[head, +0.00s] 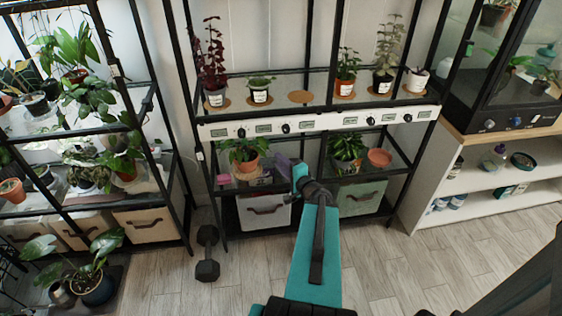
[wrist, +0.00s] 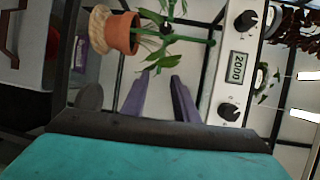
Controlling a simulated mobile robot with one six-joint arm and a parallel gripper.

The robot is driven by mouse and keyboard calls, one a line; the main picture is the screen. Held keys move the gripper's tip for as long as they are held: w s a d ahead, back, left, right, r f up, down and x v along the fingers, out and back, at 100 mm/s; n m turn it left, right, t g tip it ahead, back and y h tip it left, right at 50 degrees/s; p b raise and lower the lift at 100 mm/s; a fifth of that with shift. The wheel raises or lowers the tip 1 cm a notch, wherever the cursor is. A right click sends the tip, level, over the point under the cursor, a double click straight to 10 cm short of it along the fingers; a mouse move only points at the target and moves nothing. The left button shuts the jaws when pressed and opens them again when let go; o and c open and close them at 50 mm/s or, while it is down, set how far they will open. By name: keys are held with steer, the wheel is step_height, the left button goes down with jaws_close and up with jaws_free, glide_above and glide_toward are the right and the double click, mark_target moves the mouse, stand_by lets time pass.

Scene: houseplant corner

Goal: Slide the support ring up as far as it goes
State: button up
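In the wrist view, which is turned sideways, a plant in a terracotta pot (wrist: 122,34) has long green leaves and thin green stakes (wrist: 195,40). A green crosspiece near the stakes may be the support ring, but I cannot make out its full shape. The potted plant (head: 247,163) also shows on the middle shelf in the head view. My gripper (wrist: 158,84) is open, its two purple fingers apart with nothing between them, pointing at the plant. In the head view my gripper (head: 284,166) is just right of the pot, seen partly behind my wrist.
A white control panel (head: 320,122) with knobs and displays runs along the shelf above. It lies close to the right of my fingers in the wrist view. Another potted plant (head: 345,147) stands to the right. A dumbbell (head: 207,253) stands on the floor.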

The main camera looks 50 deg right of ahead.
stand_by(0.3)
steer(key=w+a+f+n+g+y, duration=0.1)
steer(key=w+a+f+n+y, duration=0.15)
steer(key=a+f, duration=0.45)
steer(key=w+a+f+n+g+y, duration=0.2)
steer(key=a+n+y, duration=0.15)
steer(key=a, duration=0.65)
steer(key=w+a+f+n+g+y, duration=0.1)
steer(key=w+a+f+n+y, duration=0.15)
steer(key=a+f, duration=0.45)
steer(key=s+a+f+n+g+y, duration=0.2)
steer(key=s+a+f+g, duration=0.15)
steer(key=a, duration=0.55)
steer(key=s+a+f+n+g+y, duration=0.1)
steer(key=s+a+f+n+g, duration=0.25)
steer(key=a, duration=0.55)
steer(key=s+a+f+n+g+h, duration=0.3)
steer(key=s+f+g, duration=0.2)
steer(key=s, duration=0.5)
steer(key=s+a+f+n+g+h, duration=0.3)
steer(key=s+f+n+g, duration=0.1)
steer(key=s, duration=0.7)
steer(key=shift+s+f+n+g+h, duration=0.15)
steer(key=shift+f+n+g+h, duration=0.2)
steer(key=shift+f+g, duration=0.4)
steer(key=shift+a+f, duration=0.1)
steer(key=shift+f, duration=0.05)
